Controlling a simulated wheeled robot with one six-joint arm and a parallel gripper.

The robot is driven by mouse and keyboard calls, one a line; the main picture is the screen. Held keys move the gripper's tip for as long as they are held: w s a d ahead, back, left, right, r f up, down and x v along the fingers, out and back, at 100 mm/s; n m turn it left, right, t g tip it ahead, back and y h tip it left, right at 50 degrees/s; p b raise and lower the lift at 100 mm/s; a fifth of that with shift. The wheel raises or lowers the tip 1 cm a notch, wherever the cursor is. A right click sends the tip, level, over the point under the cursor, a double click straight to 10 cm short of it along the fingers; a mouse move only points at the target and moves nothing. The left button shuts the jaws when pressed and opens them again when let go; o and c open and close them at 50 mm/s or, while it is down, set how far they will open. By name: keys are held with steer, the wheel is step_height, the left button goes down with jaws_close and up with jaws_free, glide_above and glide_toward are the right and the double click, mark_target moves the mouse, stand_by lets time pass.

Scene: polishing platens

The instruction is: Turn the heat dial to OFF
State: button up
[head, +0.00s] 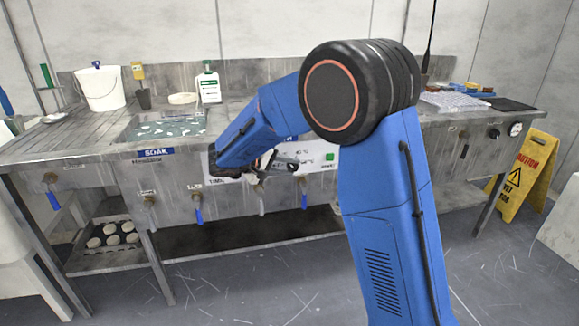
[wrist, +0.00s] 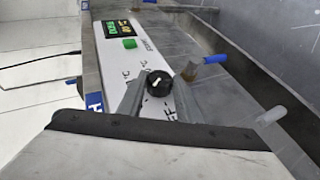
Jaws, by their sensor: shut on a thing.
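The heat dial (wrist: 160,84) is a round black knob with a short white mark, on a white control panel (wrist: 118,57) in the wrist view. Lettering surrounds it, including "°C" marks and a partly hidden word ending in "FF" on the side toward my gripper. I cannot tell exactly which label the white mark faces. My gripper (wrist: 157,91) has one grey finger on each side of the dial and is shut on it. In the head view my gripper (head: 281,164) is at the bench's front panel, and my arm hides the dial.
The panel also bears a green button (wrist: 129,43) and a lit display (wrist: 122,27). Blue-handled taps (head: 304,195) stick out along the bench front (head: 240,196). A yellow caution sign (head: 527,177) stands at the right. The floor before the bench is clear.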

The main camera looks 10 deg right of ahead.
steer(key=n+t+h, duration=0.1)
steer(key=h, duration=0.1)
steer(key=f+h, duration=0.1)
steer(key=h, duration=0.2)
steer(key=shift+a+f+n+t, duration=0.1)
steer(key=shift+a+n+t, duration=0.05)
steer(key=shift+n+t, duration=0.25)
steer(key=n+t+h, duration=0.2)
steer(key=h, duration=0.1)
steer(key=shift+f+h, duration=0.3)
steer(key=shift+f, duration=0.05)
steer(key=shift+n, duration=0.3)
steer(key=o, duration=1)
steer(key=shift+o, duration=0.2)
